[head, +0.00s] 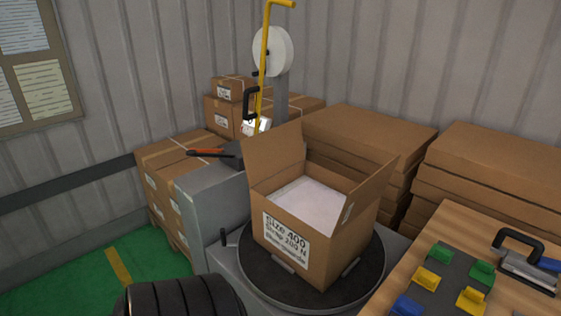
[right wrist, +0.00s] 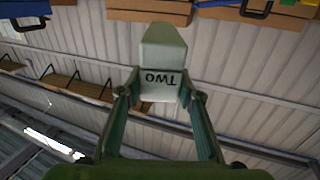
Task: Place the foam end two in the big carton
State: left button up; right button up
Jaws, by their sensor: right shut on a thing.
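The big carton (head: 323,255) stands open on a dark round turntable (head: 262,277) in the head view, with flaps raised. Its label reads "Size 400". A pale whitish surface (head: 300,193) shows inside it. In the right wrist view, my right gripper (right wrist: 160,95) is shut on the foam end two (right wrist: 165,55), a pale block marked "TWO" that appears upside down. The block sticks out beyond the fingertips. Neither gripper shows in the head view, so the block's place relative to the carton cannot be told.
A wooden table (head: 440,235) at the right holds a dark mat with yellow, green and blue pieces (head: 470,299). Flat cartons (head: 370,135) are stacked behind. A grey cabinet (head: 215,205) and a yellow pole (head: 262,70) stand left of and behind the carton. The carton's top is unobstructed.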

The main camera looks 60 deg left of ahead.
aim_at(334, 219)
jog(key=k+j, duration=0.1)
jog(key=j, duration=0.4)
jog(key=k+j, duration=0.1)
jog(key=j, duration=0.45)
jog(key=k+j+u, duration=0.1)
jog(key=j, duration=0.4)
jog(key=k+j, duration=0.1)
jog(key=j, duration=0.45)
jog(key=k+j, duration=0.1)
jog(key=j, duration=0.4)
jog(key=i+j, duration=0.2)
jog(key=j, duration=0.15)
jog(key=i+j+u, duration=0.1)
jog(key=j, duration=0.25)
jog(key=i+j, duration=0.3)
